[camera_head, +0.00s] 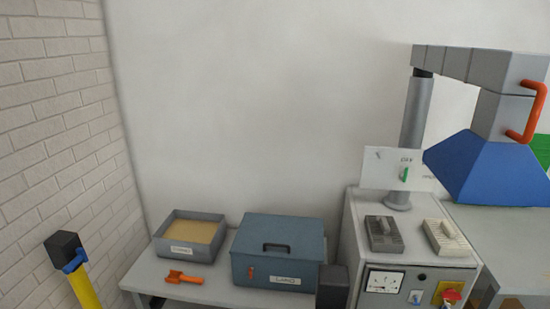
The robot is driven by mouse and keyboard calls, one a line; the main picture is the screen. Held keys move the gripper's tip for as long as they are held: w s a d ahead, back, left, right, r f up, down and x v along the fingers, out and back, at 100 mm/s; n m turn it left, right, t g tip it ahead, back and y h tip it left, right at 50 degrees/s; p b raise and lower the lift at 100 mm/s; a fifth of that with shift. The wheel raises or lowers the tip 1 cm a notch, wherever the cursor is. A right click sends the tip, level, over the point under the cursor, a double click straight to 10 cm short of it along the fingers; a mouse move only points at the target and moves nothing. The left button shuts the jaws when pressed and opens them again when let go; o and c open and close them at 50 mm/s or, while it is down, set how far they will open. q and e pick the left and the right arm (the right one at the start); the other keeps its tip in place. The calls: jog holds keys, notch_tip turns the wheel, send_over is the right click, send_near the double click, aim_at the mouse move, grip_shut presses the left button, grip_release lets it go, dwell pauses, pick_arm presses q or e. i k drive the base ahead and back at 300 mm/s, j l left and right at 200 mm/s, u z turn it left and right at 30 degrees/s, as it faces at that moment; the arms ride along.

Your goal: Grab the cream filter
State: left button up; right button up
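The cream filter (446,238) is a small pale ribbed block. It lies flat on top of the light grey cabinet (352,225) at the right, near the cabinet's right edge. A similar dark grey ribbed block (384,234) lies just left of it, with a small gap between the two. Neither of my grippers shows in the head view, and nothing touches the cream filter.
A blue hood (482,170) with an orange handle (528,110) hangs above and right of the filter. A post (416,115) and white sign (392,168) stand behind.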

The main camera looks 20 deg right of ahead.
aim_at(445, 236)
jog(key=z, duration=1.85)
jog(key=l+u, duration=0.1)
jog(key=u, duration=0.3)
jog(key=i+l+u, duration=0.1)
jog(key=u, duration=0.3)
jog(key=l+u, duration=0.1)
jog(key=u, duration=0.3)
jog(key=l+u, duration=0.15)
jog(key=u, duration=0.25)
jog(key=l+u, duration=0.35)
jog(key=l, duration=0.15)
jog(key=l+u, duration=0.35)
jog(key=l, duration=0.15)
jog(key=k+l, duration=0.1)
jog(key=l, duration=0.25)
jog(key=k+l+u, duration=0.15)
jog(key=l, duration=0.2)
jog(key=k+l, duration=0.1)
jog(key=l, duration=0.25)
jog(key=u, duration=0.05)
